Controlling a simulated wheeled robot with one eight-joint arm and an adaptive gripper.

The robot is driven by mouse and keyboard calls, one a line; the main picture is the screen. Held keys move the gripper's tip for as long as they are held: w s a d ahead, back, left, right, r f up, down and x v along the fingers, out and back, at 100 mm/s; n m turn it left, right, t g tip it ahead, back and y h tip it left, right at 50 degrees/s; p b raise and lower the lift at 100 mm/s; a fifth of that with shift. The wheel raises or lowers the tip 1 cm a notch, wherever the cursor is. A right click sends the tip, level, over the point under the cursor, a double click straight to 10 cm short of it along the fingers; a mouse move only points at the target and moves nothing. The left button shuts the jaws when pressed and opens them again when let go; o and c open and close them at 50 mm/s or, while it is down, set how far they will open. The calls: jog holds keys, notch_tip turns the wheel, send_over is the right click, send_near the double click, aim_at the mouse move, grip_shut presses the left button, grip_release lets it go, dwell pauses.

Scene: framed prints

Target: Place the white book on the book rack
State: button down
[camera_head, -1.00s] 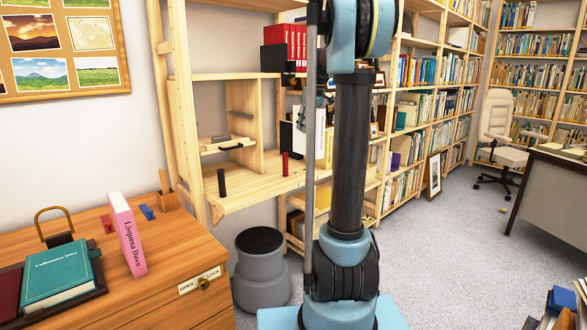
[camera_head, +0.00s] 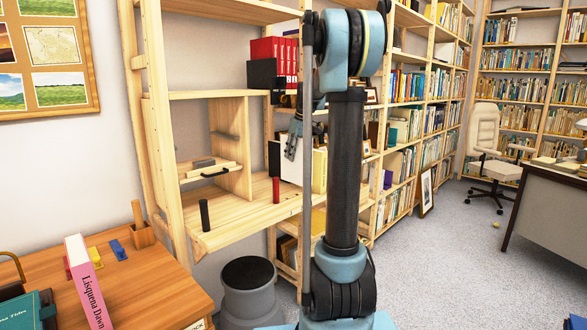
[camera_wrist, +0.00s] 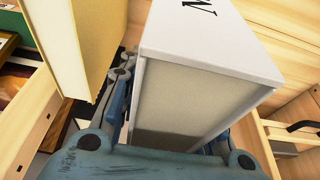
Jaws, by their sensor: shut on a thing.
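The white book (camera_head: 291,167) is held upright by my gripper (camera_head: 294,138) at the wooden shelf unit (camera_head: 240,215). In the wrist view, the white book (camera_wrist: 205,45) fills the space between the fingers of my gripper (camera_wrist: 172,108), with a black letter on its cover or spine. A yellow book (camera_head: 319,170) stands just right of it in the head view. In the wrist view the yellow book (camera_wrist: 65,35) is close on the left. I cannot tell whether the white book's lower edge touches the shelf. No separate book rack is clearly visible.
A red cylinder (camera_head: 276,190) and a black cylinder (camera_head: 204,214) stand on the shelf board. Red binders (camera_head: 270,55) are above. A pink book (camera_head: 86,285) stands on the desk at left.

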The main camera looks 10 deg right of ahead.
aim_at(294, 165)
jog(key=shift+a+f, duration=0.1)
jog(key=shift+f, duration=2.75)
jog(key=c, duration=1.2)
grip_release()
jog(key=v, duration=1.3)
jog(key=shift+r, duration=0.1)
jog(key=shift+s, duration=0.15)
jog(key=s+f+m, duration=0.2)
jog(key=s+f, duration=0.7)
jog(key=s, duration=0.4)
jog(key=s+a+f+m+h, duration=0.1)
jog(key=s+f+m, duration=0.1)
jog(key=s+f, duration=0.7)
jog(key=s+a+f+m+h, duration=0.1)
jog(key=s+f+m, duration=0.2)
jog(key=s+f, duration=0.6)
jog(key=shift+s+a+f+g, duration=0.1)
jog(key=shift+s+f+g, duration=0.05)
jog(key=shift+s, duration=2.35)
jog(key=shift+s+f+g, duration=0.1)
jog(key=shift+s+g, duration=0.05)
jog(key=shift+s, duration=2.35)
